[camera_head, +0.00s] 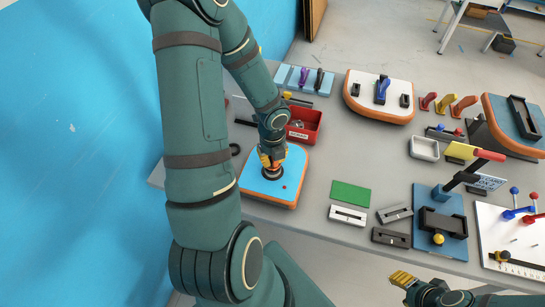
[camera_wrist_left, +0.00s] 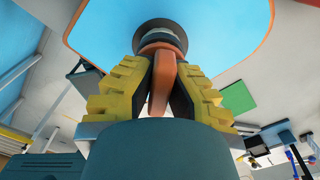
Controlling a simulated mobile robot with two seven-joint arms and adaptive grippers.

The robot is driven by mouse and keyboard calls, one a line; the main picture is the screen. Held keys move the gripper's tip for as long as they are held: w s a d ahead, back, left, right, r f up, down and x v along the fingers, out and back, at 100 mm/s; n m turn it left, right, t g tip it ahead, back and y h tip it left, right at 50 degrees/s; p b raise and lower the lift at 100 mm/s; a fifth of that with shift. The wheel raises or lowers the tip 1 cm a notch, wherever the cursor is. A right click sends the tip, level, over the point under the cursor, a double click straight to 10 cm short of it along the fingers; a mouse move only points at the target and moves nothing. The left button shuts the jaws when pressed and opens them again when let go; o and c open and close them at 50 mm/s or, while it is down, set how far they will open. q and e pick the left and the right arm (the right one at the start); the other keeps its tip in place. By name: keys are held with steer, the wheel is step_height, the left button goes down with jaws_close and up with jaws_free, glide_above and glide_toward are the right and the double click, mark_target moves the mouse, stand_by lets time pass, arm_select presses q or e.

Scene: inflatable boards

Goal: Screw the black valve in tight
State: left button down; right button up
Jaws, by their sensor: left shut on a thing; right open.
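The black valve (camera_head: 273,173) is on the blue-topped board with an orange rim (camera_head: 262,187). In the left wrist view the valve (camera_wrist_left: 160,27) shows as a dark round disc against the blue top, with an orange handle (camera_wrist_left: 163,80) standing out from it. My left gripper (camera_head: 270,160) is over the valve, its yellow fingers shut on the orange handle. The fingers hide part of the handle, and I cannot tell how deep the valve sits. My right gripper (camera_head: 402,280) is open and empty at the bottom right, off the table's front edge.
A red bin (camera_head: 304,126) stands behind the board. A white-topped board (camera_head: 365,90), red, yellow and orange handles (camera_head: 447,103) and a white tray (camera_head: 424,149) are further right. A green plate (camera_head: 350,194) and grey blocks lie right of the blue board.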

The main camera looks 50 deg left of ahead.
arm_select(q)
steer(key=shift+r+m+p, duration=0.1)
steer(key=shift+m+p, duration=0.8)
steer(key=shift+m, duration=0.7)
steer(key=shift+m, duration=1.9)
steer(key=m, duration=0.3)
